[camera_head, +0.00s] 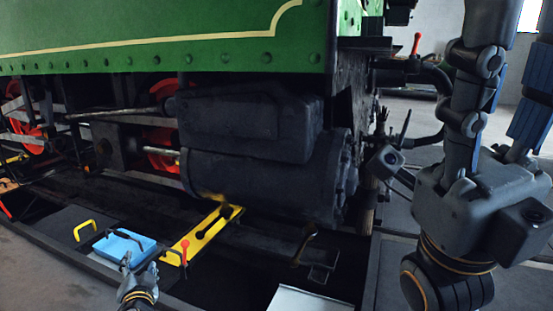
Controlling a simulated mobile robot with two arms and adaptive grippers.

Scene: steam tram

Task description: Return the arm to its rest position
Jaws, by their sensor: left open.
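My left gripper (139,270) shows at the bottom left, pointing away from the camera. Its two fingers are spread, with nothing seen between them. The fingertips are at the near edge of a blue case or tray (124,246) with a dark handle. I cannot tell whether they touch it. My right gripper does not show.
A green steam tram (150,35) with a dark cylinder (265,175) and red wheels (163,150) fills the back. A pale panel (308,300) lies at the bottom.

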